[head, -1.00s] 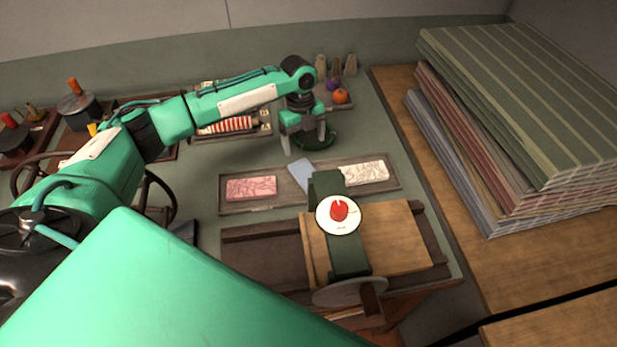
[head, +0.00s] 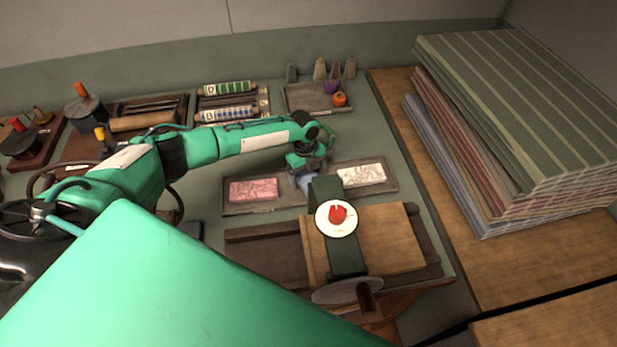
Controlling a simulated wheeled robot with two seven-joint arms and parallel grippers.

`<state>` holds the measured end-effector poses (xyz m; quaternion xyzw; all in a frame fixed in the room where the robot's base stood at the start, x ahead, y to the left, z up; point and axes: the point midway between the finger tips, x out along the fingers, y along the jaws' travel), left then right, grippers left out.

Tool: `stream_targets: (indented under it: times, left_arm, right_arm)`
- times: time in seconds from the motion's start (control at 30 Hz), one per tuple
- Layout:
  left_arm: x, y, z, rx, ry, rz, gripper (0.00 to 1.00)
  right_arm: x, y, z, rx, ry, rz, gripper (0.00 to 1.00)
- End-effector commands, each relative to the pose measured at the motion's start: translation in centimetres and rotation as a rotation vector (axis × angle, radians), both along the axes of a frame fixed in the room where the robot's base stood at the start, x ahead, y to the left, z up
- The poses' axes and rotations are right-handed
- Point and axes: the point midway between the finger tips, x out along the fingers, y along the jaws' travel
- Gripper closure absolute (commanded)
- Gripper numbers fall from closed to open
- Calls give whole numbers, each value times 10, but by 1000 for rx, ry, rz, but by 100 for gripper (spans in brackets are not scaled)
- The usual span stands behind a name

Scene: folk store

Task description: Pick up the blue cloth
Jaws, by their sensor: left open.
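The blue cloth (head: 305,181) lies in a long shallow tray (head: 223,207), between a pink patterned block (head: 253,189) and a white patterned block (head: 361,174). Only a small patch of it shows, as my left gripper and a dark green upright part cover the rest. My left gripper (head: 304,184) is open and points down at the cloth from just above. Whether its fingers touch the cloth cannot be told. My right gripper is not in view.
A press with a wooden board (head: 390,238) and a white disc with a red emblem (head: 337,217) stands in front of the tray. Striped stacks (head: 520,110) fill the right side. A tray (head: 316,98) with purple and orange items lies behind the gripper.

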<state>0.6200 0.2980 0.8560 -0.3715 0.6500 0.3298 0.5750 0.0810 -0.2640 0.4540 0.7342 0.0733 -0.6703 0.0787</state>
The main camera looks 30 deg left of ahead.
Motion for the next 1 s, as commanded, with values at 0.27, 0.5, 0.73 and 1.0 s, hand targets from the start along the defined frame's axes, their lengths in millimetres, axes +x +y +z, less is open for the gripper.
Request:
stream_targets:
  times: [0.27, 0.5, 0.73, 1.0]
  left_arm:
    - [0, 0, -3, 1, -1, 0, 13]
    - [0, 0, -3, -1, -1, 0, 60]
    - [0, 0, -3, -1, -1, 0, 66]
    - [1, 0, 9, -1, -2, 0, 66]
  right_arm:
    - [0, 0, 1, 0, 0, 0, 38]
    - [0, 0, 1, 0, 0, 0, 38]
    - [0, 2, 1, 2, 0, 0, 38]
    - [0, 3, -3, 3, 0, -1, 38]
